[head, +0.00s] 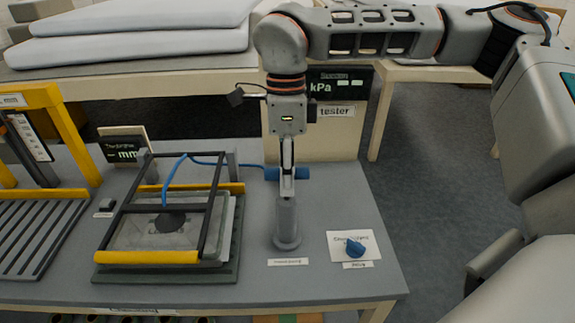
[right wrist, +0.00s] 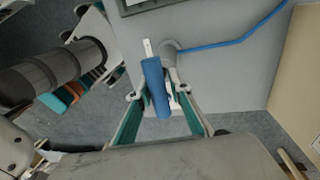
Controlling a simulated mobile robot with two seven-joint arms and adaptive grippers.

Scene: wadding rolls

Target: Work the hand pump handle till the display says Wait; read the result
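The hand pump (head: 287,222) is an upright grey cylinder near the front right of the table. Its blue crossbar handle (head: 272,174) sits above the body. My right gripper (head: 288,172) points down over the pump, its fingers on both sides of the handle. In the right wrist view, the blue handle (right wrist: 155,85) lies between the converged fingertips, which appear closed on it. The display (head: 340,82) behind shows "kPa"; my right arm hides part of it, and no "Wait" is readable. My left gripper is not in view.
A blue hose (head: 215,162) runs from the pump to a dark frame with yellow bars (head: 150,258) over a pad. A blue knob (head: 355,249) on a white plate is right of the pump. A small "mm" display (head: 122,150) stands left. A yellow stand (head: 75,140) is far left.

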